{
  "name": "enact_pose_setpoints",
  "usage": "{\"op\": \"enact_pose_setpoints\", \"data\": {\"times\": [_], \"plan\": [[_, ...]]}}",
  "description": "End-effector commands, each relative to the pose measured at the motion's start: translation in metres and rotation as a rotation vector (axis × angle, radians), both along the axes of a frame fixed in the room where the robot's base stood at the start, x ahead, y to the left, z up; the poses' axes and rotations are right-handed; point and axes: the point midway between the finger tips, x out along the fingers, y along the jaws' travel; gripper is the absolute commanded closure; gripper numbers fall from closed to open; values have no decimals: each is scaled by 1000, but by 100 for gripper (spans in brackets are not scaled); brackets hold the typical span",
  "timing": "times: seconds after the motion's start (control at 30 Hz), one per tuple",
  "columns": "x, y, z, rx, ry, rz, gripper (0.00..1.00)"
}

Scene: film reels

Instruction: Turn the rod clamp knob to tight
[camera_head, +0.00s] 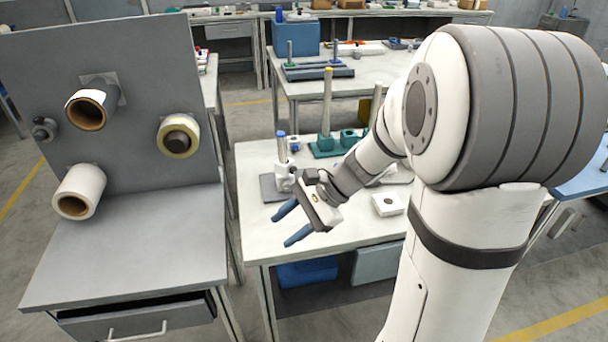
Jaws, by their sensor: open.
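A short rod with a blue top (282,148) stands upright on a grey base plate (269,189) at the left of the white bench. A white clamp-like part (285,177) sits around or against this rod. Its knob is too small to tell, and so is how it is turned. My gripper (282,230) is open, with two blue fingers spread apart and nothing between them. It hangs over the bench's front left part, nearer the camera than the rod and pointing left. My wrist hides part of the bench right of the clamp.
A grey panel (130,45) with several film or tape reels stands on a grey desk (150,245) at left. A green base (326,151) with a tall yellow-topped rod (327,100) stands behind. A white block (388,204) lies right. The bench's front (340,238) is clear.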

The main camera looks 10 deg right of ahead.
Motion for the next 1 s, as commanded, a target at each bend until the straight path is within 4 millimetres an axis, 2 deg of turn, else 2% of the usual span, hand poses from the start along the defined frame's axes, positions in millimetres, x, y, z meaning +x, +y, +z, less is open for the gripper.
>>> {"op": "enact_pose_setpoints", "data": {"times": [0.03,0.1,0.13,0.23,0.33,0.57,0.7,1.0], "plan": [[-20,0,5,-89,-73,105,55],[-44,-6,8,-217,-173,256,55],[-53,-10,9,-273,-215,320,55],[-78,-25,14,-448,-352,532,63],[-95,-40,20,-600,-471,720,64],[-111,-64,32,-817,-629,985,64],[-112,-72,34,-857,-650,1025,64],[-112,-72,34,-858,-649,1025,64]]}}
